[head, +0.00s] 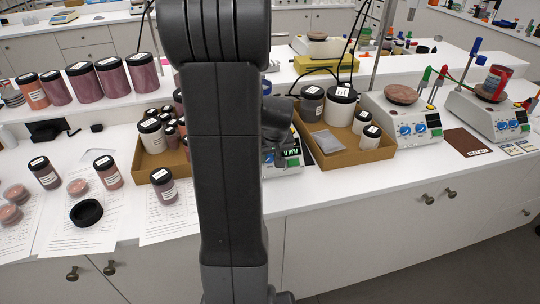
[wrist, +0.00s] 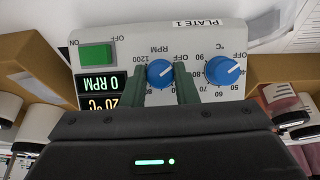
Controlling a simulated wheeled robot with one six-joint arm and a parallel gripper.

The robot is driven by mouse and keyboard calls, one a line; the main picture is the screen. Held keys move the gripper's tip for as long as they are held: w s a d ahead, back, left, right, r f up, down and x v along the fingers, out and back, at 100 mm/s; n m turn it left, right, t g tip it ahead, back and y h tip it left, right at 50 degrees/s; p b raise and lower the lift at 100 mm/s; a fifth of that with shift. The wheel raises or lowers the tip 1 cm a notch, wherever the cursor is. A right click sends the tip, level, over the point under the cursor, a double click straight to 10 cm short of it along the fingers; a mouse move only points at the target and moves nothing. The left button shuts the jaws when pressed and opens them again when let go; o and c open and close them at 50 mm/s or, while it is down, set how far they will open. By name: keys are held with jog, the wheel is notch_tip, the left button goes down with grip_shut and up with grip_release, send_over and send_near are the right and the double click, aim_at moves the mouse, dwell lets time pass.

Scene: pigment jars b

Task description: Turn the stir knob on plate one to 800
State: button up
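Plate one's white front panel (wrist: 215,38), labelled "PLATE 1", appears upside down in the wrist view. Its blue RPM stir knob (wrist: 160,73) lies between the two green fingertips of my gripper (wrist: 162,76). The fingers stand apart at either side of the knob, very close to its edges; firm contact does not show. The display (wrist: 102,85) reads 0 RPM, with 20 °C below it. The blue °C knob (wrist: 223,70) is beside the right finger. In the head view plate one (head: 291,160) is mostly hidden behind my arm.
A green ON/OFF switch (wrist: 96,54) is on the same panel. Cardboard trays with jars flank plate one; the right tray (head: 341,163) is close beside it. Two other hotplates (head: 420,128) stand farther right. Papers and dark-lidded jars (head: 163,186) are on the bench at left.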

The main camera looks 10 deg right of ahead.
jog(key=c, duration=0.4)
